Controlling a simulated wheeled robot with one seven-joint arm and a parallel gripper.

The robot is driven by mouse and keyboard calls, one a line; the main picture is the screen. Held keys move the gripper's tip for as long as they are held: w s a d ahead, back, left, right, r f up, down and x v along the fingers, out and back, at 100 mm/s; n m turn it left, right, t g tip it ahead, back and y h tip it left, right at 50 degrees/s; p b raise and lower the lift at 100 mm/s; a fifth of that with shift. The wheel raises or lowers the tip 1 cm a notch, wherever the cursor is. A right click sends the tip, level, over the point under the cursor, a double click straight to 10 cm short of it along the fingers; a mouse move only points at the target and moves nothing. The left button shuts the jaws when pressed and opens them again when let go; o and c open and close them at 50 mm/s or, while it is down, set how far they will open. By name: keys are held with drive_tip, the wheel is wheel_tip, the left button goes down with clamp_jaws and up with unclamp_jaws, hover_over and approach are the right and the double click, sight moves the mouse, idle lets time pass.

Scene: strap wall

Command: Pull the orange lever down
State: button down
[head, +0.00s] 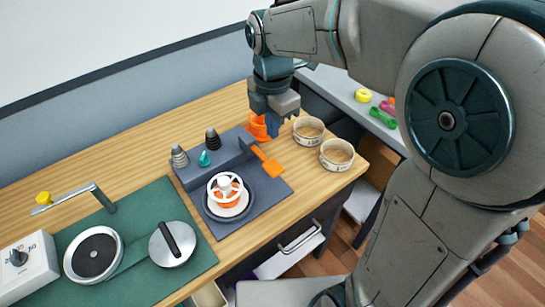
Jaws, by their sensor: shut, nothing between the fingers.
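The orange lever (266,160) shows in the head view on the right part of a dark grey panel on the wooden counter. It runs from a grey upright block (246,141) down to the right, its wide flat end over the panel's right edge. My gripper (272,130) is shut and empty, pointing down just above and behind the lever. A gap shows between its fingertips and the lever. A second orange thing (257,126), curved, is just left of my fingertips and partly hidden by my gripper.
Two pale round bowls (337,154) (308,130) stand right of the lever. A green mat (135,215) with a lidded round device lies at left.

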sight(272, 167)
wheel_tip(272, 167, down, 11)
idle(0.3)
drive_tip(key=shift+f, duration=0.1)
